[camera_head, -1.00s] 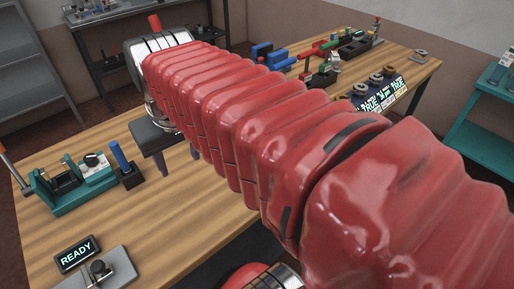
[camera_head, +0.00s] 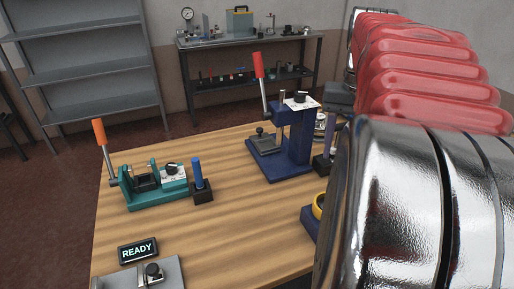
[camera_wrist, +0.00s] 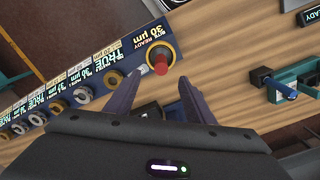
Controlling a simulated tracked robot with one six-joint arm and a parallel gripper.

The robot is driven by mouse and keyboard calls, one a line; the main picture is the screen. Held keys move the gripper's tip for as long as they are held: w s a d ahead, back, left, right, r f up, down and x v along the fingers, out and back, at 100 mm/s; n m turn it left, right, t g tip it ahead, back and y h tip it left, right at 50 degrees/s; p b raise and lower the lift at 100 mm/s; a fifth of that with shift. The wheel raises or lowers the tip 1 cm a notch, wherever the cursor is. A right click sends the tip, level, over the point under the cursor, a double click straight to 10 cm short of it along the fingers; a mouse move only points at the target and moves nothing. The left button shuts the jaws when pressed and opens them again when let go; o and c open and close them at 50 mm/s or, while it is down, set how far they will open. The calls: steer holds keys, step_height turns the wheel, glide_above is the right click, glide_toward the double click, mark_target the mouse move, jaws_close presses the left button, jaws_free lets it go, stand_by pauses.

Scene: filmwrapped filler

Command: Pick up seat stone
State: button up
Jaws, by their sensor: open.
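The likely seat stone is a round piece with a red top (camera_wrist: 160,62) in a yellow ring, beside a blue label reading "30 µm READY" in the wrist view. I cannot tell for certain that it is the seat stone. My gripper (camera_wrist: 159,82) is open and empty; its two dark fingers point toward this piece, one on either side and short of it. In the head view a yellow ring (camera_head: 318,206) on a blue base shows beside my arm, which hides my gripper and the rest of the row.
Several rings (camera_wrist: 83,95) line a blue labelled rack in the wrist view. On the wooden table (camera_head: 235,235) stand a teal fixture (camera_head: 150,198), a blue peg (camera_head: 198,173), a READY sign (camera_head: 137,250) and a blue press (camera_head: 292,145). The table's middle front is clear.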

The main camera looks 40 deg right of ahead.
steer(key=shift+f, duration=0.1)
step_height(320, 180, down, 8)
steer(key=shift+f, duration=0.2)
stand_by(0.4)
steer(key=shift+w+a+f, duration=0.1)
steer(key=shift+f, duration=2.55)
steer(key=shift+c, duration=0.7)
steer(key=c, duration=1)
steer(key=shift+r, duration=0.15)
step_height(320, 180, up, 10)
steer(key=shift+f, duration=0.1)
